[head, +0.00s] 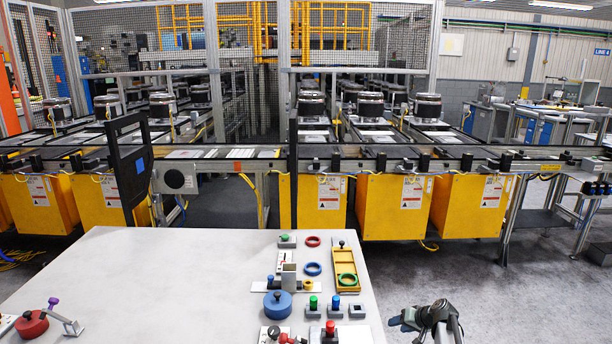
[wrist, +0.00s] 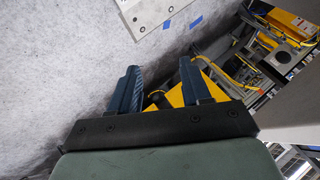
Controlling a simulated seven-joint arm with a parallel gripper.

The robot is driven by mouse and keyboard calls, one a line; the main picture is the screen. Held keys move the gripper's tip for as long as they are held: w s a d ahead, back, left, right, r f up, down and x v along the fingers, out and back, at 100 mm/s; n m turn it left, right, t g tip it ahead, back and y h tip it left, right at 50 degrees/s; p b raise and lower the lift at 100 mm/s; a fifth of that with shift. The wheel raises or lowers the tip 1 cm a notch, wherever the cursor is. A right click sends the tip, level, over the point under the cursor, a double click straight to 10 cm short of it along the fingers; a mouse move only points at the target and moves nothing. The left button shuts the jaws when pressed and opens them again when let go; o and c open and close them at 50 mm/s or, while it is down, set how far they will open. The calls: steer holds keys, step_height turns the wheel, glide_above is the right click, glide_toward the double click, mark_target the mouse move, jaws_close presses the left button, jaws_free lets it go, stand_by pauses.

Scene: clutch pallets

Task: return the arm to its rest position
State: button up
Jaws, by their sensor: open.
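My gripper (head: 402,322) is at the bottom right of the head view, beyond the right edge of the white table (head: 180,275) and over the grey floor. In the wrist view my gripper (wrist: 160,82) shows two blue fingers set wide apart with nothing between them. It is open and empty. It touches nothing that I can see.
On the table stand a yellow tray (head: 346,259) with a green ring, a blue round part (head: 277,304), a red round part (head: 31,323), and several small coloured pieces. Yellow cabinets (head: 318,203) and a conveyor line stand behind. The floor (head: 440,275) right of the table is clear.

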steer(key=s+d+f+m+t+h, duration=0.1)
steer(key=s+d+f+m, duration=0.25)
steer(key=f, duration=0.55)
steer(key=s+d+f+m+t+h, duration=0.1)
steer(key=s+d+f+m, duration=0.2)
steer(key=f, duration=0.6)
steer(key=s+a+f+m+h, duration=0.1)
steer(key=s+a+f+m, duration=0.15)
steer(key=s+f, duration=0.7)
steer(key=s+a+f+n+g+y, duration=0.1)
steer(key=s+a+f+n+g, duration=0.15)
steer(key=s+a, duration=0.6)
steer(key=s+a+f+n+g+y, duration=0.15)
steer(key=s+a+g, duration=0.25)
steer(key=s+a, duration=0.45)
steer(key=s+a+r+n+g+h, duration=0.1)
steer(key=s+r+n+g+h, duration=0.1)
steer(key=s, duration=0.9)
steer(key=s+a+r+n+g+h, duration=0.1)
steer(key=s+r+n+g, duration=0.3)
steer(key=s, duration=0.7)
steer(key=shift+s+a+n+g+h, duration=0.25)
steer(key=shift+n+g+h, duration=0.5)
steer(key=shift+g, duration=0.5)
